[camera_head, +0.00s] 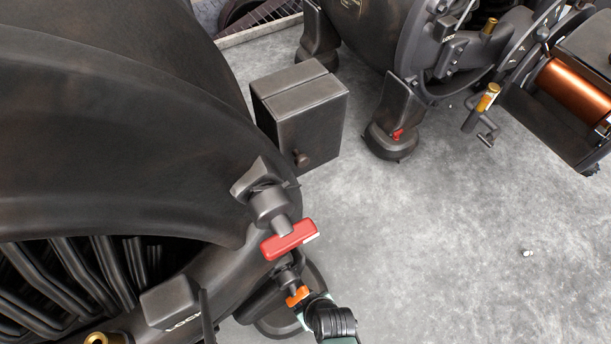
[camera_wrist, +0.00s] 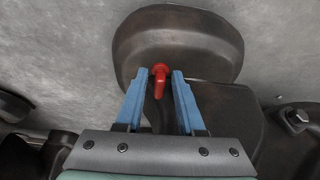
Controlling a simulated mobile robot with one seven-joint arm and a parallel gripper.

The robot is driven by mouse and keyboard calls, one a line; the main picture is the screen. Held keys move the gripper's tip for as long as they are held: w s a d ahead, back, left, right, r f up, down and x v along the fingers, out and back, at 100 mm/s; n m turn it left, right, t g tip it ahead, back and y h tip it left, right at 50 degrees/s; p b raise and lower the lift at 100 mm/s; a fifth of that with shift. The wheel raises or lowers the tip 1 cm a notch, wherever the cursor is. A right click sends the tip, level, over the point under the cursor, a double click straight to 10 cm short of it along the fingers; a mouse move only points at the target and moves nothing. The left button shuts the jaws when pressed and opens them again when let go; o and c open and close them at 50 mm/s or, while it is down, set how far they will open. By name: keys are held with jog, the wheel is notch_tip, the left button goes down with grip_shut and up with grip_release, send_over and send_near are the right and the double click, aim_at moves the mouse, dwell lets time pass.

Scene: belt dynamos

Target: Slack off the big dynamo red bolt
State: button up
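The red bolt (camera_wrist: 160,76) stands on a dark rounded foot (camera_wrist: 205,40) in the wrist view. My gripper (camera_wrist: 158,73) is open, with one blue finger on each side of the bolt's head. Small gaps show between the head and both fingers. In the head view, the big dynamo (camera_head: 110,90) fills the left side. Part of its dark foot (camera_head: 312,278) shows at bottom centre, beside my arm. The red bolt and my fingertips cannot be made out there.
A red T-handle (camera_head: 290,240) sticks out from the big dynamo just above my arm. A dark box (camera_head: 310,115) stands behind it. A smaller dynamo's foot with its own red bolt (camera_head: 397,134) is farther back. The concrete floor (camera_head: 460,240) to the right is mostly clear.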

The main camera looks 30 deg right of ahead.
grip_shut()
jog(key=shift+r, duration=0.1)
jog(key=shift+r+m+p, duration=0.1)
jog(key=shift+m+p, duration=0.2)
jog(key=shift+p, duration=0.3)
jog(key=shift+m+h+p, duration=0.3)
jog(key=shift+m+p, duration=0.1)
jog(key=shift+m, duration=0.1)
jog(key=shift+f, duration=0.2)
jog(key=shift+o, duration=1.4)
grip_release()
jog(key=shift+a, duration=0.1)
